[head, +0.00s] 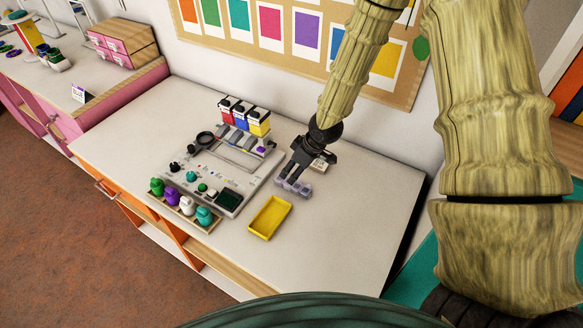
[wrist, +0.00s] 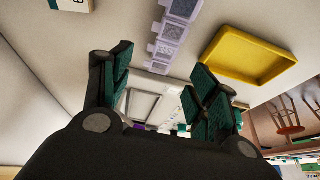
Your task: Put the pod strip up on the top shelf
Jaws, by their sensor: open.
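The pod strip (head: 296,188), a pale lavender row of small square cups, lies on the white tabletop (head: 345,215). It also shows at the top middle of the wrist view (wrist: 174,30). My gripper (head: 290,177) is low over the table at the strip's left end and hides part of it. In the wrist view its dark fingers with green pads (wrist: 160,88) are spread apart and empty. The strip lies beyond the fingertips there. I cannot tell whether a fingertip touches it. I cannot make out a top shelf for certain in either view.
A yellow tray (head: 270,217) stands in front of the strip, also in the wrist view (wrist: 250,55). A grey device (head: 217,178) with bottles is to the left. A small labelled card (head: 322,163) lies behind my gripper. The table's right side is clear.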

